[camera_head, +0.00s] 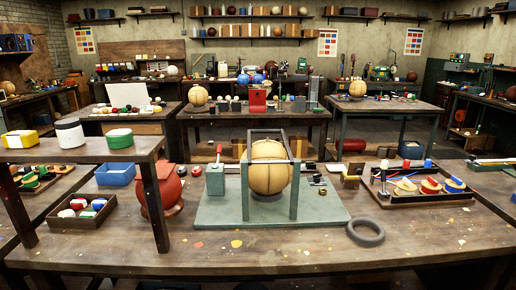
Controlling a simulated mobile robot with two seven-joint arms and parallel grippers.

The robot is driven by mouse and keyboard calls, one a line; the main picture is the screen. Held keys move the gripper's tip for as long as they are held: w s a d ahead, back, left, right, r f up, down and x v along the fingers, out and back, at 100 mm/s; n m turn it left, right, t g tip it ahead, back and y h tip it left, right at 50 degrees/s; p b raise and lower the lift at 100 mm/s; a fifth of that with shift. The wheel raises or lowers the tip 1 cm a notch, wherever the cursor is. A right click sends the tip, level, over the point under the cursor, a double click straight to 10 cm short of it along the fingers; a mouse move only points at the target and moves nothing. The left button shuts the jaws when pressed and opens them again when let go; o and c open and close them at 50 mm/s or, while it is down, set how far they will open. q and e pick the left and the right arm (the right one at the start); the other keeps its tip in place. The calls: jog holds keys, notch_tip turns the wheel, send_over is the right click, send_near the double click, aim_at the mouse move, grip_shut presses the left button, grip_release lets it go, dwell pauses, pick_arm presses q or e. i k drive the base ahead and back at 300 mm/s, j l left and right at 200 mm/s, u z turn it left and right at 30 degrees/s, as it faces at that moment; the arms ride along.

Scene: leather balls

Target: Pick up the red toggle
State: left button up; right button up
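A small red toggle (219,149) stands upright on top of a grey-green box (215,180). The box is on the left part of a flat grey-green base plate (225,215) on the front workbench. Right of it, a tan ball (268,170) sits inside a grey-green metal frame (294,195) on the same plate. Neither of my grippers is in view, and nothing touches the toggle.
A grey ring (365,233) lies right of the plate. A dark tray (430,198) with coloured pieces is at right. The bench front (270,255) is mostly clear.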

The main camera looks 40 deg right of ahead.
aim_at(406, 163)
jog(key=z, duration=2.2)
jog(key=i+l+z, duration=0.15)
jog(key=l, duration=0.3)
jog(key=i+l+z, duration=0.1)
jog(key=i+l, duration=0.15)
jog(key=l, duration=0.15)
